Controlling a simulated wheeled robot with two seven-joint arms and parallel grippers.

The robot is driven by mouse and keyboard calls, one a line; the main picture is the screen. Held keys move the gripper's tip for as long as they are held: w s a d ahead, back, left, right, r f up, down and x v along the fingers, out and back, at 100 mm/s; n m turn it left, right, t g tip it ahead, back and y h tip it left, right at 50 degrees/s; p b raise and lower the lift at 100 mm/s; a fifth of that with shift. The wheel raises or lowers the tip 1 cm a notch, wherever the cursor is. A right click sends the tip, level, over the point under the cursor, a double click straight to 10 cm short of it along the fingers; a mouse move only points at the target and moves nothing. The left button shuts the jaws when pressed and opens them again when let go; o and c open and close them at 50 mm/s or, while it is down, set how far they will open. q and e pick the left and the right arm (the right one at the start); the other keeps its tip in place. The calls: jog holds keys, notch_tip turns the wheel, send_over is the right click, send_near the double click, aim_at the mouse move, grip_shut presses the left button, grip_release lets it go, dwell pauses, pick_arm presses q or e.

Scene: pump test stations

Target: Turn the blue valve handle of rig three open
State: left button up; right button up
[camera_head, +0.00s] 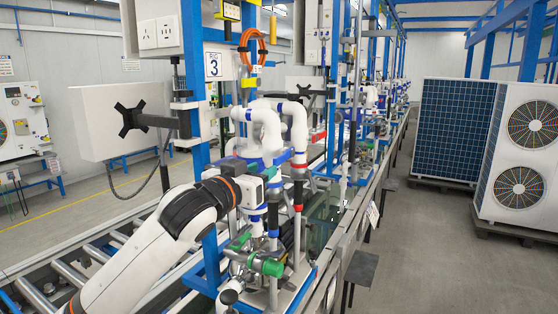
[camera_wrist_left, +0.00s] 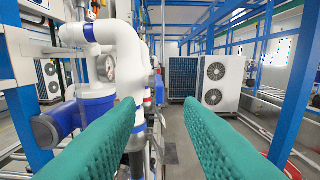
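The plate marked 3 (camera_head: 213,65) hangs above a rig of white pipes (camera_head: 266,125) with blue and red collars. Green valve parts (camera_head: 268,267) sit low on the rig. My right gripper is not in view.
A white screen back (camera_head: 115,120) on a black arm stands left of the rig. A roller conveyor (camera_head: 70,270) runs below. More rigs stand along the line behind.

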aim_at(274, 163)
pick_arm(q)
jog(key=p+x, duration=0.2)
jog(key=x, duration=0.6)
jog(key=shift+r, duration=0.1)
jog(key=shift+w+d, duration=0.15)
jog(key=shift+w, duration=0.5)
jog(key=c, duration=0.7)
grip_shut()
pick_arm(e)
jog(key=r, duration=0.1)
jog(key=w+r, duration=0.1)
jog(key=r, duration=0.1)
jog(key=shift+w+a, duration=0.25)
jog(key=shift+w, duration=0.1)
